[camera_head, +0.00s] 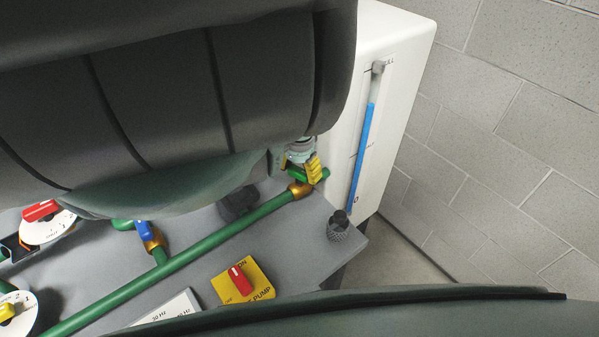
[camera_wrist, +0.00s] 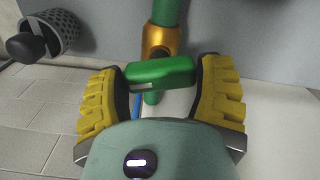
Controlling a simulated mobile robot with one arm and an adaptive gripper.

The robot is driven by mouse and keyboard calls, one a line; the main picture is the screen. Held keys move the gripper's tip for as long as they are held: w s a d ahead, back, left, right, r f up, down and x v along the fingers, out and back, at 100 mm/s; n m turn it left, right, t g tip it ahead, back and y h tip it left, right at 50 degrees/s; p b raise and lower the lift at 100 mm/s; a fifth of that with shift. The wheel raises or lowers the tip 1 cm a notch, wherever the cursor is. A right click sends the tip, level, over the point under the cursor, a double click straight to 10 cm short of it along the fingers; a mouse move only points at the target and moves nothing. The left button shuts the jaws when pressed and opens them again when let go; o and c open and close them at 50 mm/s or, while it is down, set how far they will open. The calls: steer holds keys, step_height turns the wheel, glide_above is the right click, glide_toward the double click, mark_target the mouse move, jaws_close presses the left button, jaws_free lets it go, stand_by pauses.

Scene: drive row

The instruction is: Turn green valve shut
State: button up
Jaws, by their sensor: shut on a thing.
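The green valve handle (camera_wrist: 160,72) is a short bar over a brass valve body (camera_wrist: 160,40) on a green pipe (camera_wrist: 166,10). In the wrist view it lies nearly crosswise to the pipe, slightly tilted. My gripper (camera_wrist: 163,80) is shut on it, with one yellow-padded finger at each end of the bar. In the head view my gripper (camera_head: 302,167) is at the far right end of the pipe (camera_head: 225,229), by the brass body (camera_head: 299,189). My arm and fingers hide part of the valve there.
A blue-handled valve (camera_head: 143,230) sits on a branch left. A yellow pump plate (camera_head: 256,286) with a red knob (camera_head: 240,279) is nearer.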

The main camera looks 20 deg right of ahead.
mark_target(299, 169)
steer(key=shift+m+b, duration=0.35)
steer(key=shift+m, duration=1.35)
steer(key=o, duration=1.2)
steer(key=shift+c, duration=0.2)
steer(key=shift+w+r, duration=0.1)
steer(key=shift+r, duration=3.65)
steer(key=shift+s+r, duration=0.1)
steer(key=shift+s, duration=0.1)
